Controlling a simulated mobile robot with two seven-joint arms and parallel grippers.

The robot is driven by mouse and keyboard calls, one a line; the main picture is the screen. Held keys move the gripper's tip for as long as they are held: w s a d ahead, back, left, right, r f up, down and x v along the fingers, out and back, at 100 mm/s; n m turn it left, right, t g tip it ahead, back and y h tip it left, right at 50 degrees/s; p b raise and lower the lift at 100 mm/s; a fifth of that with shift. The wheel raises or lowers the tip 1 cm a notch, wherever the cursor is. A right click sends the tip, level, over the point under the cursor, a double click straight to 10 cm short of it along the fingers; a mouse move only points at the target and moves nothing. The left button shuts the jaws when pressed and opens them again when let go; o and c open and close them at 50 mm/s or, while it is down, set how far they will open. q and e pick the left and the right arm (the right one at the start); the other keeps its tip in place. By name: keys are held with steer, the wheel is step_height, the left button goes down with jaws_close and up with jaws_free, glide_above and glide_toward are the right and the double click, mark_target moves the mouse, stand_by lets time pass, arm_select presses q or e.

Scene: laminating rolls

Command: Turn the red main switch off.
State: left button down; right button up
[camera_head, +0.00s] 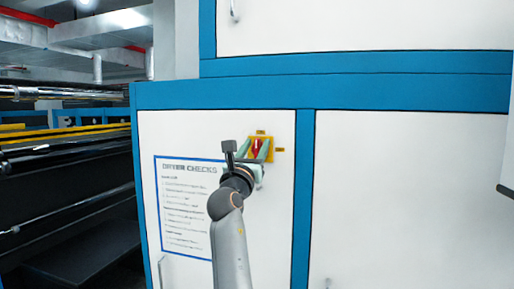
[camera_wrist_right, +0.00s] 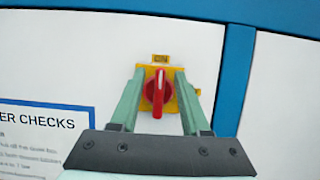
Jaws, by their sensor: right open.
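The red main switch (camera_head: 256,146) is a red rotary knob on a yellow plate, fixed to a white cabinet door. In the right wrist view, the red knob (camera_wrist_right: 158,92) has its handle upright, below a yellow label (camera_wrist_right: 160,59) reading "ON". My right gripper (camera_head: 257,154) is in front of the switch. In the wrist view, the two green fingers of my right gripper (camera_wrist_right: 160,72) are open, one on each side of the knob. A gap shows between each finger and the handle. My left gripper is not in view.
A "checks" notice sheet (camera_head: 185,205) is on the door left of the switch. Blue frame strips (camera_head: 302,200) border the white panels. Dark machinery with rollers (camera_head: 65,160) stands at the left. A small yellow tag (camera_head: 279,150) is right of the switch.

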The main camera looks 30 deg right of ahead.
steer(key=shift+c, duration=0.3)
jaws_close()
stand_by(0.3)
